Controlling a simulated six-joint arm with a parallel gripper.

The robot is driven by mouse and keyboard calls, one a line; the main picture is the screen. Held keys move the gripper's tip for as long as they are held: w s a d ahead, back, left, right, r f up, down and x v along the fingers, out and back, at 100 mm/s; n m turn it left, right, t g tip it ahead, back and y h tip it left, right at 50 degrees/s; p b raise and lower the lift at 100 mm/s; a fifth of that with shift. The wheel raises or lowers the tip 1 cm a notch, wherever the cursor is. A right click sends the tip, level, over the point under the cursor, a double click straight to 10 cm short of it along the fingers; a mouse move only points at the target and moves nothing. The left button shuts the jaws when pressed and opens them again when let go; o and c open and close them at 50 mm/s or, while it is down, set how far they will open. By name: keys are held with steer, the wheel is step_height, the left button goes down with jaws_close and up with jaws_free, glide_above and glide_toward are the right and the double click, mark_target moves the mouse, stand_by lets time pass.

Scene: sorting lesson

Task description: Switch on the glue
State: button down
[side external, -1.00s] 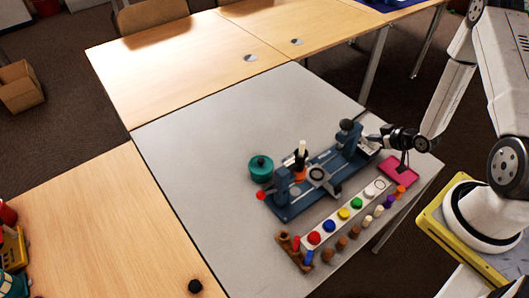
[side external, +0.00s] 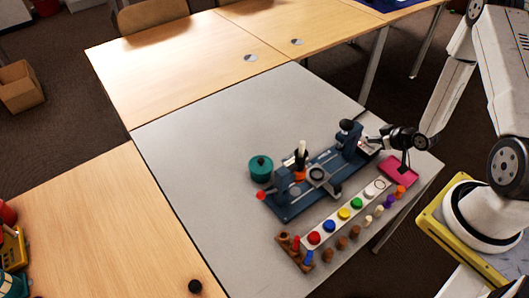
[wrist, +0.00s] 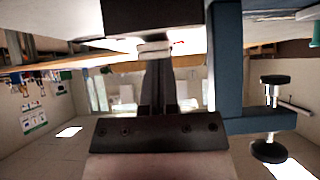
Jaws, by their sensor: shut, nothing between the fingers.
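A blue bench device (side external: 325,180) stands on the grey table. A black and white upright piece with an orange base (side external: 301,158) and a round ring-shaped part (side external: 317,174) sit on it. A post with a dark round top (side external: 347,127) rises at its right end. I cannot tell which part is the glue or its switch. My gripper (side external: 371,143) is shut and empty beside this post. In the wrist view the closed fingertips (wrist: 155,62) are right at a small pale piece (wrist: 154,47) under a dark block (wrist: 150,17); contact is unclear.
A blue upright (wrist: 228,55) and a black-knobbed screw (wrist: 272,115) are close on the right in the wrist view. In front of the device are a white strip of coloured discs (side external: 343,213), several small pegs and a pink block (side external: 398,171). A teal pot (side external: 260,168) stands behind left.

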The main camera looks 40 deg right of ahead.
mark_target(374, 145)
steer(key=shift+s, duration=0.45)
steer(key=shift+r, duration=0.1)
steer(key=shift+w+r, duration=0.1)
steer(key=shift+r, duration=0.9)
steer(key=shift+w+r, duration=0.15)
steer(key=shift+r, duration=0.7)
steer(key=w+r+v, duration=0.1)
steer(key=v, duration=0.9)
steer(key=shift+w+r, duration=0.2)
steer(key=shift+r, duration=0.05)
steer(key=shift+w, duration=0.1)
